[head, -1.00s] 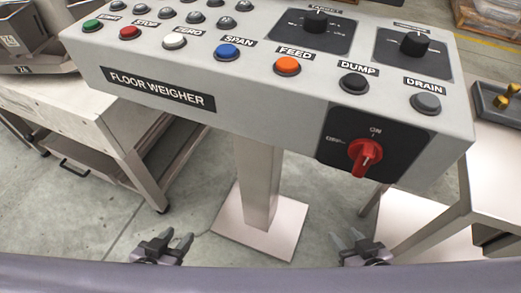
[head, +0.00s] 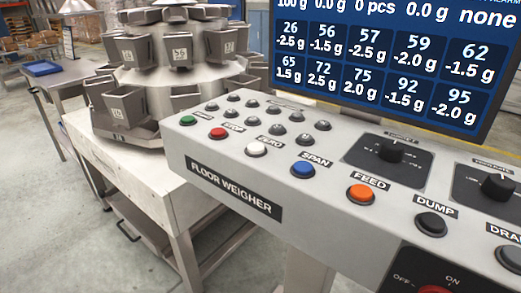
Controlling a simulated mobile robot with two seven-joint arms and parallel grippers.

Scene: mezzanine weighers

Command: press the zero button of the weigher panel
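The weigher panel (head: 235,168) is a grey console labelled FLOOR WEIGHER, in the middle and right of the head view. Its zero button (head: 256,149) is white, in the front row between the red stop button (head: 217,133) and the blue span button (head: 303,170). The ZERO label is just behind it and partly covered. Neither of my grippers is in view now, and nothing touches the button.
A large screen (head: 395,60) with weight readings stands behind the panel. A multihead weigher with metal buckets (head: 122,106) stands on a pale table (head: 140,160) to the left. Open floor lies at the lower left.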

